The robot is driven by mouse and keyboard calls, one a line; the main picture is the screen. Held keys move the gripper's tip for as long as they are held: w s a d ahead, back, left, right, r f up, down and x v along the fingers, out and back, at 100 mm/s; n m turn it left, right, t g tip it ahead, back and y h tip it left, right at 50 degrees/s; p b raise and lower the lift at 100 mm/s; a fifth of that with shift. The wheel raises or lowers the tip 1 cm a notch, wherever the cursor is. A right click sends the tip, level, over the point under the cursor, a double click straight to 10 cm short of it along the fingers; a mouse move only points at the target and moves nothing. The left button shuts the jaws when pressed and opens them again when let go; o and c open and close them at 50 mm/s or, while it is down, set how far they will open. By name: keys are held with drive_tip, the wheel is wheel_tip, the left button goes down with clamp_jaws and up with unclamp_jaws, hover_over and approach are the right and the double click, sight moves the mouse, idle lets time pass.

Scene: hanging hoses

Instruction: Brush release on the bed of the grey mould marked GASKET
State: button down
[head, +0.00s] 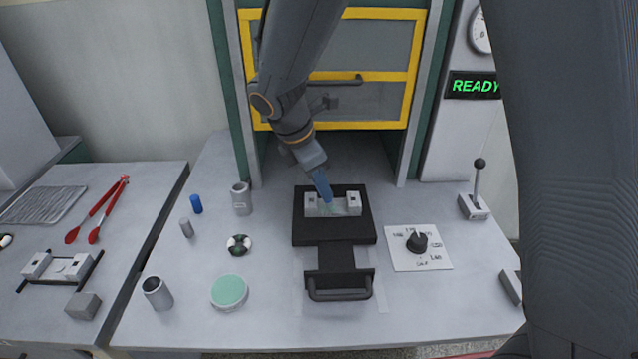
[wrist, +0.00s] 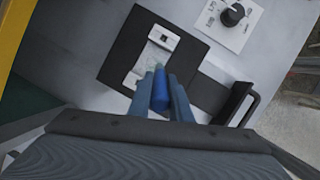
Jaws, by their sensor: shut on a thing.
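The grey mould (head: 333,205) sits on a black plate (head: 310,232) in front of the press; its lettering is too small to read. A pale greenish patch shows on its bed. My gripper (head: 322,190) is over the mould, pointing down at its bed. In the wrist view my gripper (wrist: 160,92) is shut on a blue brush (wrist: 160,95), whose lower end is over the mould (wrist: 153,58). The brush tip and any contact with the bed cannot be made out.
A second grey mould (head: 58,267) lies on the left table near red tongs (head: 97,210). Several small items, including a green-topped round tin (head: 229,291), stand left of the plate. A dial panel (head: 418,248) and a lever (head: 476,195) are on the right. A yellow-framed guard (head: 335,75) stands behind.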

drive_tip(key=shift+d, duration=0.1)
drive_tip(key=shift+d+p, duration=0.4)
drive_tip(key=shift+d, duration=0.45)
drive_tip(key=shift+a, duration=1)
drive_tip(key=shift+a+p, duration=0.1)
drive_tip(key=shift+p, duration=0.2)
drive_tip(key=shift+a, duration=0.8)
drive_tip(key=shift+d, duration=0.1)
drive_tip(key=shift+d+p, duration=0.5)
drive_tip(key=shift+d, duration=0.4)
